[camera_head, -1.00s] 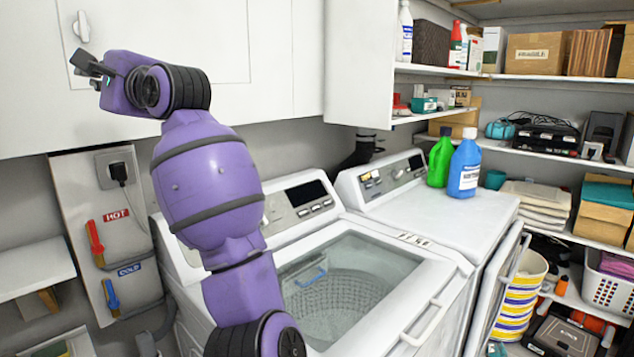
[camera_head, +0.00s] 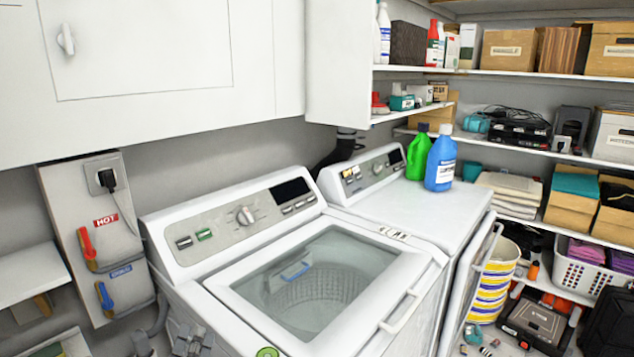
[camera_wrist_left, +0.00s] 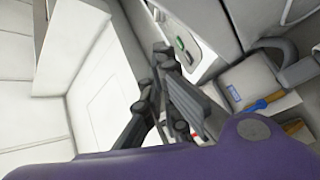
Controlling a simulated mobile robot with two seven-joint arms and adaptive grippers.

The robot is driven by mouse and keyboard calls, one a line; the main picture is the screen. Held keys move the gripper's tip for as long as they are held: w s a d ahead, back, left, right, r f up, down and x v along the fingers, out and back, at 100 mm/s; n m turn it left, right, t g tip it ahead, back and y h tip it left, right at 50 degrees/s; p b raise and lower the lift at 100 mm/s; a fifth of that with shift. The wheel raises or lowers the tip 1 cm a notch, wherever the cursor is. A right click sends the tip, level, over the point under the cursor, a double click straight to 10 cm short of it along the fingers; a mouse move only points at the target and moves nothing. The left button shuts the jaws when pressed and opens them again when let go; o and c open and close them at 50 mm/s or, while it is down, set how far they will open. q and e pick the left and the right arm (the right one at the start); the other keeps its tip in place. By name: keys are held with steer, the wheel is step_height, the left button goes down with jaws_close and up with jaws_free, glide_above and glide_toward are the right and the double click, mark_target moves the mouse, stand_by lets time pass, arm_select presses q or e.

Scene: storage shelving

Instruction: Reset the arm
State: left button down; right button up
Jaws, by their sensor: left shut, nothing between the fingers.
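My left gripper (camera_head: 190,342) shows small and grey at the bottom edge of the head view, in front of the washer's left front side. In the left wrist view its dark fingers (camera_wrist_left: 168,88) are shut with nothing between them, beside the purple arm link. My right gripper is in neither view.
The washer (camera_head: 210,229) has a closed glass lid (camera_head: 330,270). A second white machine (camera_head: 405,210) beside it carries a green bottle (camera_head: 418,155) and a blue bottle (camera_head: 440,163). A white cabinet (camera_head: 150,50) hangs above left. Loaded shelves (camera_head: 480,72) fill the right. Space above the washer is clear.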

arm_select(q)
steer(key=s+d+f+m+g+h, duration=0.25)
steer(key=s+f+m+g, duration=0.3)
steer(key=s+f, duration=0.9)
steer(key=s+d+f+m+g, duration=0.1)
steer(key=s+f+m+g, duration=0.1)
steer(key=s+f, duration=0.4)
steer(key=s+d+f+m+g+y+p, duration=0.1)
steer(key=s+f+m+g, duration=0.2)
steer(key=s+f, duration=0.4)
steer(key=s+m, duration=0.1)
steer(key=s, duration=0.6)
steer(key=shift+s+d+f+m+g+p, duration=0.2)
steer(key=shift+s+f+m+g+p, duration=0.1)
steer(key=shift+s+m+g, duration=0.05)
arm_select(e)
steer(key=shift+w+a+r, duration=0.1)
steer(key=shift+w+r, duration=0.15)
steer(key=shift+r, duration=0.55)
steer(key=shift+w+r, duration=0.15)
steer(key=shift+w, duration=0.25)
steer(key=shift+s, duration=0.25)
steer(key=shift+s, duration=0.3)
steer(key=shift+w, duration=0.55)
